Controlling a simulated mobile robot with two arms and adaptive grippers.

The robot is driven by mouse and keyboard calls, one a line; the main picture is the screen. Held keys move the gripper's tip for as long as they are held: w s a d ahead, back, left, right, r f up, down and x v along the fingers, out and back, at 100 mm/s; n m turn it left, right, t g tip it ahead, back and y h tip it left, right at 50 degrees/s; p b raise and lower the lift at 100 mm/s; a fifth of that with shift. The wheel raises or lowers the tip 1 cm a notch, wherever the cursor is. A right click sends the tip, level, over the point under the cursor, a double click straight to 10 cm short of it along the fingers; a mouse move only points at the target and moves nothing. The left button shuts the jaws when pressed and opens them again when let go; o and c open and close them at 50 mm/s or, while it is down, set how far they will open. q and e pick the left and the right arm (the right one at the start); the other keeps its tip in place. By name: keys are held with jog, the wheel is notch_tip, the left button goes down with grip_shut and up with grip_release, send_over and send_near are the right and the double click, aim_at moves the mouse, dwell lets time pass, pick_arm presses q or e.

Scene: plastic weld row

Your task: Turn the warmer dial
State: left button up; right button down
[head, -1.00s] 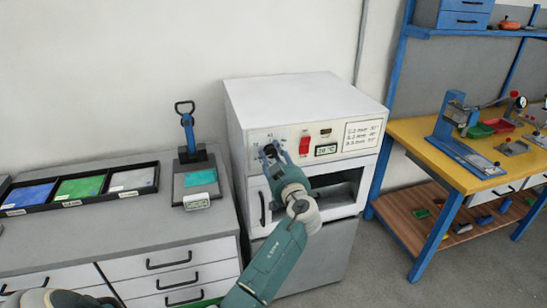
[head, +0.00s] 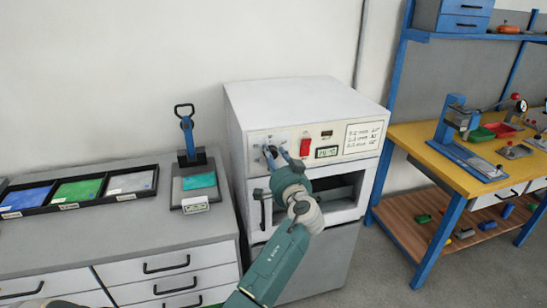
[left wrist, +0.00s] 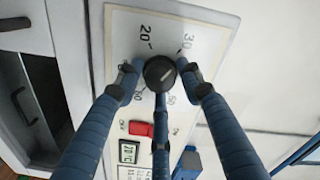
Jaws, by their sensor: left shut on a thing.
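The warmer (head: 305,103) is a white box with a control panel on its front, above an open slot. Its dial (left wrist: 159,73) is a round black knob with a pale pointer line, set in a ring of printed numbers on a white plate. My left gripper (left wrist: 160,78) has its blue fingers closed around the dial; in the head view the gripper (head: 273,155) reaches the panel's left part and hides most of the dial. The red switch (left wrist: 141,128) and a small green-lit display (left wrist: 129,152) show beside it. My right gripper is not seen.
A grey bench with a tray of coloured sheets (head: 80,190) and a small blue-handled press (head: 190,165) stands left of the warmer. A yellow workbench (head: 440,150) with a lever press stands right. Bare floor lies between the warmer and workbench.

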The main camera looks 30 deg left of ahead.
pick_arm(q)
jog(key=r+m, duration=0.1)
jog(key=m, duration=0.2)
jog(key=shift+w+r+p, duration=0.1)
jog(key=shift+r+p, duration=0.05)
jog(key=shift+p, duration=0.2)
jog(key=m+p, duration=0.1)
jog(key=m, duration=0.1)
jog(key=shift+m, duration=0.3)
jog(key=m+p, duration=0.1)
jog(key=m, duration=0.2)
jog(key=shift+d+p, duration=0.1)
jog(key=shift+p, duration=0.25)
jog(key=shift+f+m+p, duration=0.15)
jog(key=shift+m+p, duration=0.2)
jog(key=shift+m, duration=0.45)
jog(key=shift+f+m+p, duration=0.15)
jog(key=shift+m+p, duration=0.15)
jog(key=shift+m, duration=0.5)
jog(key=shift+f, duration=0.15)
